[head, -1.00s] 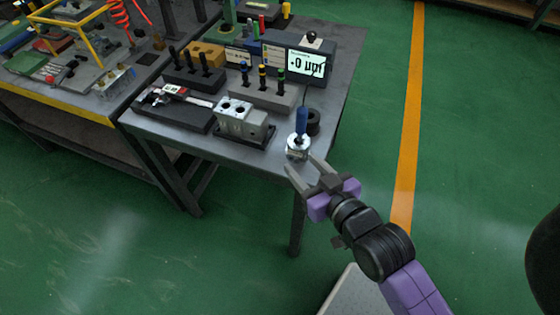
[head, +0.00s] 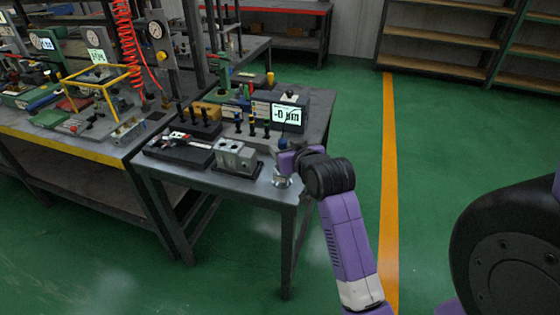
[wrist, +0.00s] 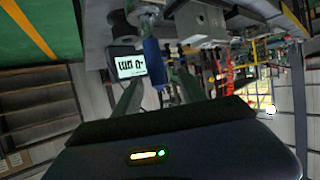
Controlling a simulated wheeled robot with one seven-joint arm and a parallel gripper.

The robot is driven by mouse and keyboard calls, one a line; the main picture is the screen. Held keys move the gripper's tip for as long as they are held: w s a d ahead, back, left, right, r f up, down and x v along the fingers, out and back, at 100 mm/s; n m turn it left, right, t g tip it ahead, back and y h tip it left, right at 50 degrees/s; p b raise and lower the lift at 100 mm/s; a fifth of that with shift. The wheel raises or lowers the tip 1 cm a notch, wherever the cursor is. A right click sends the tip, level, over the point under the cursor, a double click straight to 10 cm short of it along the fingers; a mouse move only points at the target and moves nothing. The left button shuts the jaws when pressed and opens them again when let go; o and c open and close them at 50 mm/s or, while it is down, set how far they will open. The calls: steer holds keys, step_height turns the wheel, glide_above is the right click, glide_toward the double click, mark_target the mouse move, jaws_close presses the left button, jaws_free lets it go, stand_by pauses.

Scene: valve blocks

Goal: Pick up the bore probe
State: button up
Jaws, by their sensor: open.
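The bore probe has a blue handle, which shows in the wrist view (wrist: 152,62). It stands upright in a silver ring (head: 282,179) at the front right corner of the grey table (head: 262,190). My gripper (wrist: 160,78) is open, with a finger on either side of the handle in the wrist picture. I cannot tell how deep the handle sits between the fingers, and no contact is clear. In the head view my wrist and gripper (head: 290,160) cover most of the probe.
A gauge display (head: 287,114) stands behind the probe. A metal valve block (head: 236,158) is to its left, with a row of dark-handled plugs (head: 252,128) behind. A caliper (head: 180,140) lies on a dark block further left. Floor to the right is clear.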

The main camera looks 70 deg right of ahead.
steer(key=x, duration=0.6)
steer(key=shift+d+f, duration=0.2)
steer(key=shift+d, duration=0.25)
steer(key=shift+c, duration=0.2)
jaws_close()
